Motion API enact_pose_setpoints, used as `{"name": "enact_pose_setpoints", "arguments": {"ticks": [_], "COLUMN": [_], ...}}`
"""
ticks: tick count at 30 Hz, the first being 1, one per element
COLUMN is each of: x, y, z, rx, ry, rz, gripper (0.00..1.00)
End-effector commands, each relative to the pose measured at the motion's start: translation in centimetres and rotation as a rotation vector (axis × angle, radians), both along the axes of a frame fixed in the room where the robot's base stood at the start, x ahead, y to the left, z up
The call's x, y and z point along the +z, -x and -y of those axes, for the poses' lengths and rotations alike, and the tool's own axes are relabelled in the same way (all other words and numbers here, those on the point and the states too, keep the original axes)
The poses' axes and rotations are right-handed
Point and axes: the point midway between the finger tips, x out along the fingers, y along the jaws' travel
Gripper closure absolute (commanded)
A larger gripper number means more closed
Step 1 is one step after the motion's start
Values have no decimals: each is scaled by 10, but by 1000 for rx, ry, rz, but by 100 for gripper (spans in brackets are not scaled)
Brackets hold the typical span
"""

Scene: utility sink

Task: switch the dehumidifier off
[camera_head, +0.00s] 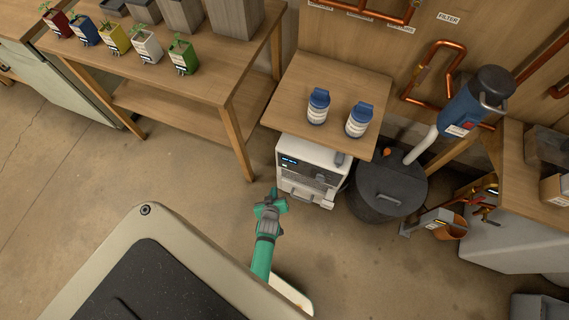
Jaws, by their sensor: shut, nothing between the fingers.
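The dehumidifier (302,186) looks to be the white box-shaped appliance on the floor, partly under a small wooden table. Its upper front has a dark panel with a lit blue-green display (289,160). Dark vents and a small label show lower down, but its switch is too small to make out. My gripper (275,194) is at the end of my green arm, just left of the appliance's lower front in the picture. It is shut and empty. I cannot tell whether it touches the casing.
The small wooden table (335,85) overhangs the appliance and bears two blue-lidded bottles (317,107). A dark lidded bin (390,190) stands close on the right. A wooden bench (190,90) with potted plants is at upper left. Floor at left is clear.

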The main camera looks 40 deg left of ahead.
Motion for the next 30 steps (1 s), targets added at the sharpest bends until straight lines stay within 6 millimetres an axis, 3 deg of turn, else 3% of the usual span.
{"name": "enact_pose_setpoints", "arguments": {"ticks": [14, 30], "x": [0, 0], "y": [-6, -67], "z": [-2, -16], "rx": [3, 3], "ry": [2, 2], "rz": [1, 2], "gripper": [100, 100]}}
